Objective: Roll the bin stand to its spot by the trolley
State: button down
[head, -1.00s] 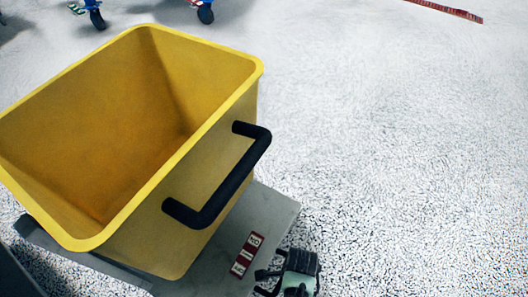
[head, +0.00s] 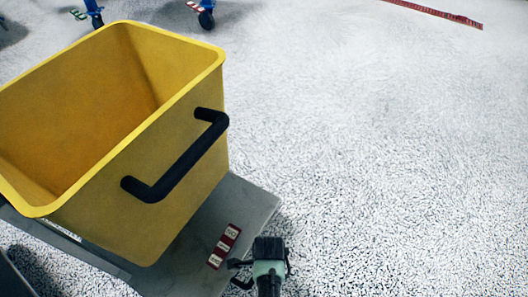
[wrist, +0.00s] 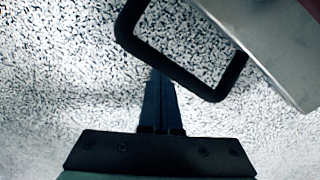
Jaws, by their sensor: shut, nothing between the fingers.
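The bin stand's grey platform (head: 252,203) is at the lower left of the head view, with a large open yellow bin (head: 150,205) on it. The bin looks empty and has a black side handle (head: 178,160). A black loop handle sticks out from the platform's near edge; it shows in the wrist view (wrist: 180,77) beside the grey metal edge (wrist: 270,50). My gripper (wrist: 157,75) is shut and empty. Its fingertips are at the loop's outer bar; I cannot tell whether they touch it. In the head view the gripper body is beside the platform, its fingertips hidden.
Blue legs with black castors (head: 206,20) stand at the top left, beyond the bin, and may be the trolley's. A red strip (head: 435,12) lies on the floor at the top right. The speckled floor to the right is clear.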

aim_at(206, 227)
dwell(0.3)
jog(key=shift+w+a+f+b, duration=0.1)
jog(key=shift+w+a+b, duration=0.65)
jog(key=shift+a, duration=0.65)
jog(key=shift+w+a+r+b, duration=0.1)
jog(key=shift+w+a+b, duration=0.4)
jog(key=shift+w+a, duration=0.75)
jog(key=shift+w+a+f+b, duration=0.1)
jog(key=shift+w+a+b, duration=0.6)
jog(key=shift+a, duration=0.8)
jog(key=shift+w+a+b, duration=0.8)
jog(key=shift+a+b, duration=0.05)
jog(key=shift+a, duration=0.35)
jog(key=shift+w+a+b, duration=0.8)
jog(key=shift+a+b, duration=0.1)
jog(key=shift+a, duration=0.35)
jog(key=shift+w+a+b, duration=0.8)
jog(key=shift+a+b, duration=0.05)
jog(key=shift+a, duration=0.35)
jog(key=shift+w+a+b, duration=0.35)
jog(key=shift+a+b, duration=0.1)
jog(key=shift+a, duration=0.15)
jog(key=shift+w+a+b, duration=0.35)
jog(key=shift+w+b, duration=0.15)
jog(key=shift+b, duration=0.25)
jog(key=shift+w+a+b, duration=0.6)
jog(key=shift+w+b, duration=0.15)
jog(key=shift+w, duration=0.15)
jog(key=shift+r, duration=0.2)
